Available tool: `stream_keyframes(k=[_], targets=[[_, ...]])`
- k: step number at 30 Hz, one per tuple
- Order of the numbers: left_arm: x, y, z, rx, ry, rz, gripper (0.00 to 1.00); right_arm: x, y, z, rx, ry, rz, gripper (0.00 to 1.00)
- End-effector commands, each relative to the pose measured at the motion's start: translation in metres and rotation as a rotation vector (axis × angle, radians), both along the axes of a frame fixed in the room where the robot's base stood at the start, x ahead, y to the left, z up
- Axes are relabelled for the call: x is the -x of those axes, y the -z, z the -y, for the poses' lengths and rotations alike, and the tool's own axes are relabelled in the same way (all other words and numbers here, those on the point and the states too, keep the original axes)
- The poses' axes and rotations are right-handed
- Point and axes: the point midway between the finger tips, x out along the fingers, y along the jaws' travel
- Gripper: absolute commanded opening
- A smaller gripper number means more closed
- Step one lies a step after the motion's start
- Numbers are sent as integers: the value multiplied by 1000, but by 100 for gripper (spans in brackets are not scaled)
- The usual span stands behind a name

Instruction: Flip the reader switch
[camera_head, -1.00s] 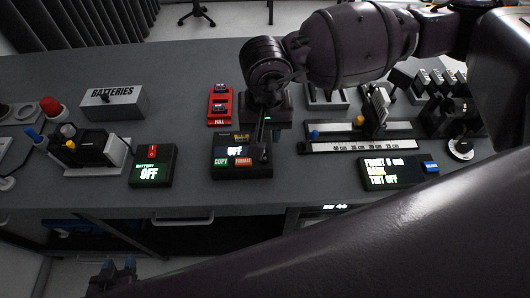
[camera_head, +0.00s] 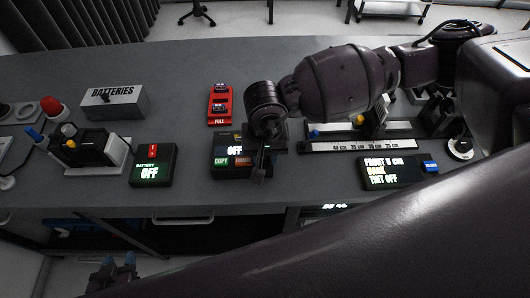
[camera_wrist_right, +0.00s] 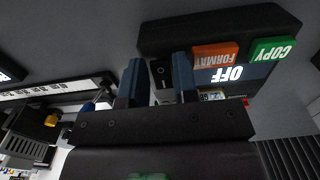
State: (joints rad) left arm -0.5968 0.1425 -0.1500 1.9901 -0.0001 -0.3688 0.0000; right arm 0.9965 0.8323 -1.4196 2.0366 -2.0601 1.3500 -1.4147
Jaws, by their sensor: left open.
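The reader (camera_head: 226,171) is a dark box at the table's front, with a lit OFF display and green COPY and orange FORMAT buttons. It also shows in the right wrist view (camera_wrist_right: 235,75). There a black rocker switch (camera_wrist_right: 161,72) shows on the reader between my right gripper's fingertips (camera_wrist_right: 157,75), which stand apart with nothing held. In the head view my right gripper (camera_head: 262,172) hangs over the reader's right front and hides part of it; contact cannot be told. My left gripper (camera_head: 117,266) is open and empty, low at the bottom left.
A battery box (camera_head: 152,167) reading OFF stands left of the reader. A red panel (camera_head: 221,105) lies behind it. A ruled rail (camera_head: 360,146) and a display box (camera_head: 397,171) are to the right. A BATTERIES box (camera_head: 115,102) is at the back left.

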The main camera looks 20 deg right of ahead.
Motion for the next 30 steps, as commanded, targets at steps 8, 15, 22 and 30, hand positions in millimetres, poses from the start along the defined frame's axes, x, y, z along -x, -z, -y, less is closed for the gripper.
stream_keyframes(k=[8,15,22,30], targets=[[2,2,0,0,-2,-4,43,0,0,0,-1,1,-2,0],[7,16,-1,0,-3,-19,43,-4,2,2,-21,4,-85,0],[12,38,-1,0,-3,-38,43,-6,2,2,-61,3,-222,0],[12,52,0,0,0,-50,43,-9,-1,3,-96,3,-338,0]])
